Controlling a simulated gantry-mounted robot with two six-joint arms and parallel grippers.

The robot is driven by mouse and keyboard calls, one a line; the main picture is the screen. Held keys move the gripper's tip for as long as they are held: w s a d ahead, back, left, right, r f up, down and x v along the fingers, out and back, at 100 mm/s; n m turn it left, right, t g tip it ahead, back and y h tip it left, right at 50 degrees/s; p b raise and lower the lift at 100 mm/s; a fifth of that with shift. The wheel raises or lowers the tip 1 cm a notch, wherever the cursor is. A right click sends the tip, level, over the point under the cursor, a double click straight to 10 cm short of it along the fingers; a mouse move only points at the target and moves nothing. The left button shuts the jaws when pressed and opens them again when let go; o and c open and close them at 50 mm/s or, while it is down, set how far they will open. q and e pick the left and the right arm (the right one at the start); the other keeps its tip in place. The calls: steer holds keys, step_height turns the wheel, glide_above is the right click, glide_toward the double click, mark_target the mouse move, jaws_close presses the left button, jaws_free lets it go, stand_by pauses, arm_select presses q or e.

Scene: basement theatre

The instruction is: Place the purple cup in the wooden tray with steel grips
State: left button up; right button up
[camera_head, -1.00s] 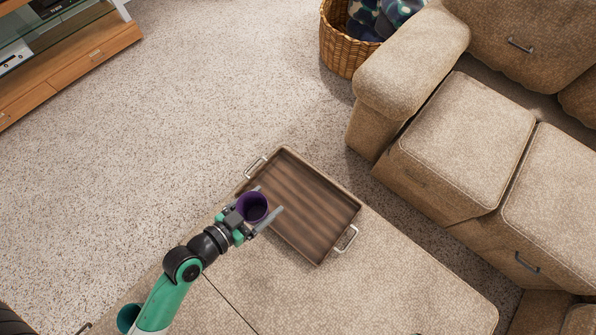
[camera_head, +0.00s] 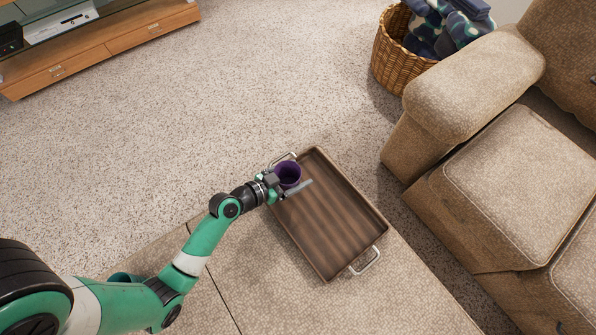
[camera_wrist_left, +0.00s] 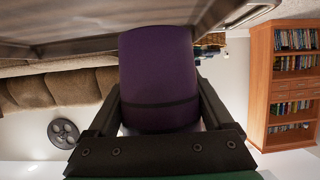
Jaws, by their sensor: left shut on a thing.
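The purple cup (camera_head: 287,171) is between the fingers of my left gripper (camera_head: 292,177), which is shut on it. In the head view the cup appears over the upper left end of the wooden tray (camera_head: 335,215), near one steel grip (camera_head: 284,158). The other steel grip (camera_head: 366,262) is at the lower right end. In the left wrist view the purple cup (camera_wrist_left: 158,75) fills the space between the fingers, and the wooden tray (camera_wrist_left: 60,48) runs close along the top. I cannot tell if the cup touches the tray. My right gripper is not in view.
The tray lies on a beige padded ottoman (camera_head: 255,270), and its visible floor is empty. A beige sofa (camera_head: 490,180) stands to the right. A wicker basket (camera_head: 400,62) with blankets is behind. Carpet (camera_head: 230,80) lies open beyond the ottoman.

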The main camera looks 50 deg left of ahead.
mark_target(295, 179)
arm_select(q)
steer(key=shift+w+a+f, duration=0.1)
steer(key=shift+w+f, duration=0.1)
steer(key=f+b, duration=0.3)
steer(key=f, duration=0.1)
steer(key=shift+w+a+f, duration=0.1)
steer(key=shift+w+a, duration=0.1)
steer(key=shift+w, duration=0.1)
steer(key=o, duration=1.1)
